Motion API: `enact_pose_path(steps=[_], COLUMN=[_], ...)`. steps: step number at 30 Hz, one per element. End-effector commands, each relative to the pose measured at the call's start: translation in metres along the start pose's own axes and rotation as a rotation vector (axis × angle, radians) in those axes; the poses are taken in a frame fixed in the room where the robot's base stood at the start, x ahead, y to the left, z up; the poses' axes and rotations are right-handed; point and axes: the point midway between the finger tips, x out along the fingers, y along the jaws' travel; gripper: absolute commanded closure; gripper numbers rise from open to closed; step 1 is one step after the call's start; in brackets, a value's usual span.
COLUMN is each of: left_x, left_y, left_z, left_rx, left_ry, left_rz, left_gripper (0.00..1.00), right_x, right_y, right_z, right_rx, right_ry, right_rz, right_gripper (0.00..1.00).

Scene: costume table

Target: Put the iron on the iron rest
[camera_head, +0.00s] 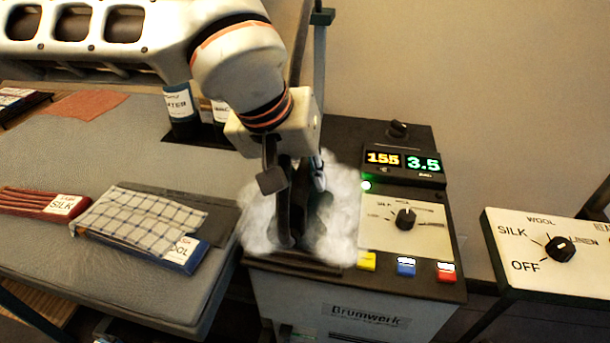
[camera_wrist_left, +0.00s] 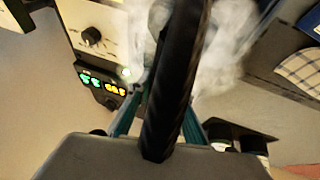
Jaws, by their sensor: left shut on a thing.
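My left gripper (camera_head: 295,175) reaches down over the steam station and is shut on the iron (camera_head: 290,215). The iron's dark handle (camera_wrist_left: 178,80) runs down the middle of the left wrist view. White steam and the gripper hide much of the iron's body. The iron rest is the dark-edged place (camera_head: 300,264) on the left part of the station's top, under the steam. The iron is over this place. I cannot tell whether it touches the rest. My right gripper is not in view.
The station's panel (camera_head: 405,225) has a dial, lit digits 155 and 3.5, and yellow, blue and red buttons. A padded board (camera_head: 60,155) on the left bears a checked cloth (camera_head: 140,217) and labelled fabrics. Bottles (camera_head: 181,112) stand behind. A dial box (camera_head: 550,250) is at right.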

Motion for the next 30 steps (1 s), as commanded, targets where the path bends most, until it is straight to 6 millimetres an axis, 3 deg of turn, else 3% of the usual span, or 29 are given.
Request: enact_pose_path(steps=[9,10,12,23,30], left_x=[-0.002,0.0,0.0,-0.002,-0.038], left_y=[0.001,0.0,0.0,0.001,0.002], left_z=[-0.001,0.0,0.0,-0.001,-0.003], left_rx=[0.002,0.001,0.001,0.001,0.002], left_ry=[0.007,0.002,0.002,0.002,0.011], left_rz=[0.002,-0.001,-0.001,0.0,0.0], left_gripper=[1.0,0.75,0.63,0.63,0.63], right_x=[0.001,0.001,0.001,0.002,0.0], right_y=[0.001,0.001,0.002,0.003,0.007], right_z=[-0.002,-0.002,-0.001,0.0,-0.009], right_rx=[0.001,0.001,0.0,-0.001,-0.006], right_ry=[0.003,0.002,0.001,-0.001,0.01], right_rz=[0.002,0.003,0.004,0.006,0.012], right_gripper=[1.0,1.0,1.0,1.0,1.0])
